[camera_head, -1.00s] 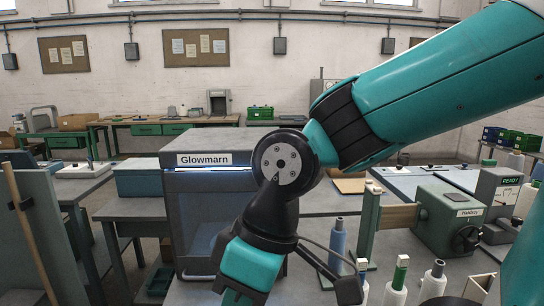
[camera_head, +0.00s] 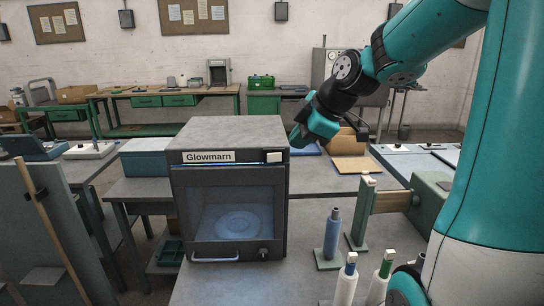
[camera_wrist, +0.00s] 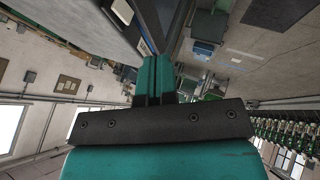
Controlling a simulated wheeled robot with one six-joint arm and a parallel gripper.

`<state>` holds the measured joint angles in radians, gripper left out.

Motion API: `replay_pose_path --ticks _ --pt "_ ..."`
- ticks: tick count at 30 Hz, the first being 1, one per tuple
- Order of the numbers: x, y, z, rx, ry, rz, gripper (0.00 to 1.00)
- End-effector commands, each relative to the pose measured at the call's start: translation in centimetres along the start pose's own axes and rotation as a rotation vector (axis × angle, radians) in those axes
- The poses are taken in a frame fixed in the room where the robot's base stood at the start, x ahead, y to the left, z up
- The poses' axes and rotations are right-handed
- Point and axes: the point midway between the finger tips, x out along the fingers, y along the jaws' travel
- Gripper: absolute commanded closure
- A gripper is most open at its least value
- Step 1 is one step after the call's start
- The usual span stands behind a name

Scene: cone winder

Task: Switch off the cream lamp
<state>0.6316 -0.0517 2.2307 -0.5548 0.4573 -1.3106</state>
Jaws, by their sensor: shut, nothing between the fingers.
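The grey Glowmarn cabinet (camera_head: 230,143) stands on the table left of centre in the head view, with a bluish glow behind its glass door. A small cream-white rectangular piece (camera_head: 274,157) sits at the right end of its top front band; it also shows in the wrist view (camera_wrist: 146,47). I cannot tell whether it is a switch or the lamp. No separate cream lamp is clear. My gripper (camera_head: 296,138) is shut and empty, beside the cabinet's upper right corner, its fingers pointing left. In the wrist view the teal fingers (camera_wrist: 154,78) are together near the cream piece; contact cannot be told.
A blue spool (camera_head: 332,234) on a green stand and white cones (camera_head: 347,280) stand right of the cabinet. A green post (camera_head: 362,212) with a wooden bar stands behind them. A wooden board (camera_head: 357,169) lies on the table at the back.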

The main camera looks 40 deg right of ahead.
Motion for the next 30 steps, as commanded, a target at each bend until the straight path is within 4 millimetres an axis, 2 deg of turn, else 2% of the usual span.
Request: replay_pose_path --ticks 5,18,21,24,30 --pt "1.5 -0.1 -0.1 0.001 0.003 -0.007 1.00" --pt "10.2 0.1 -0.2 0.000 0.000 -0.008 1.00" --pt "10.6 1.9 -0.2 0.001 0.000 -0.004 1.00" --pt "11.2 2.8 -0.2 0.001 0.000 -0.002 1.00" --pt "11.8 3.5 -0.1 0.001 0.000 -0.001 1.00"
